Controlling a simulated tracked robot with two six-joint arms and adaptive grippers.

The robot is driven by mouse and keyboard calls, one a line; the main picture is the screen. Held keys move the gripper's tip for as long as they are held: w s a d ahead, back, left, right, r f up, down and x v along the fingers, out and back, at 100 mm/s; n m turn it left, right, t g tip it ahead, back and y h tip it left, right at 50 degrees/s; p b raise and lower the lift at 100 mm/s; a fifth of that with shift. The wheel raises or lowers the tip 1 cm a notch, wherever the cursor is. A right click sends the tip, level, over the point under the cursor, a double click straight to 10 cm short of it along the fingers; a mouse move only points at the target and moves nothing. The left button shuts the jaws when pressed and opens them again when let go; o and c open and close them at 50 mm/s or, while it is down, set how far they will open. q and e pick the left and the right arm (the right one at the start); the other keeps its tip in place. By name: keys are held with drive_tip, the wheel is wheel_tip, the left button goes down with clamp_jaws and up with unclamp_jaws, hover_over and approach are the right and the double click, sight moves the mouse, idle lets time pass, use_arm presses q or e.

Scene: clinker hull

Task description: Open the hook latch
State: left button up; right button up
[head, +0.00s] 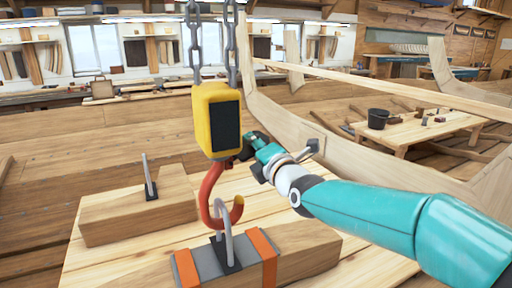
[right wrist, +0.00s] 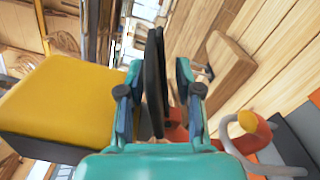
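A red hook (head: 210,190) with a yellow-orange tip hangs below a yellow hoist block (head: 217,115). Its bend passes at a grey metal loop (head: 229,245) on a strapped timber. In the right wrist view the yellow block (right wrist: 60,95) is at left and the hook tip (right wrist: 247,121) at lower right. My right gripper (head: 250,146) is beside the block's lower edge, near the top of the hook. Its black fingers (right wrist: 157,80) lie close together; I see nothing clearly between them. I cannot make out the latch apart from the dark fingers. My left gripper is not in view.
Chains (head: 210,45) rise from the block. A second timber (head: 138,208) with an upright metal loop lies at left. Orange straps (head: 262,258) wrap the near timber. A bench with a black bucket (head: 377,118) stands at back right. Curved hull planks are behind my arm.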

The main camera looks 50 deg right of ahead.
drive_tip(key=shift+s+a, duration=0.1)
drive_tip(key=v, duration=1.1)
drive_tip(key=shift+s+a, duration=0.2)
drive_tip(key=shift+s, duration=0.15)
drive_tip(key=shift+f, duration=0.1)
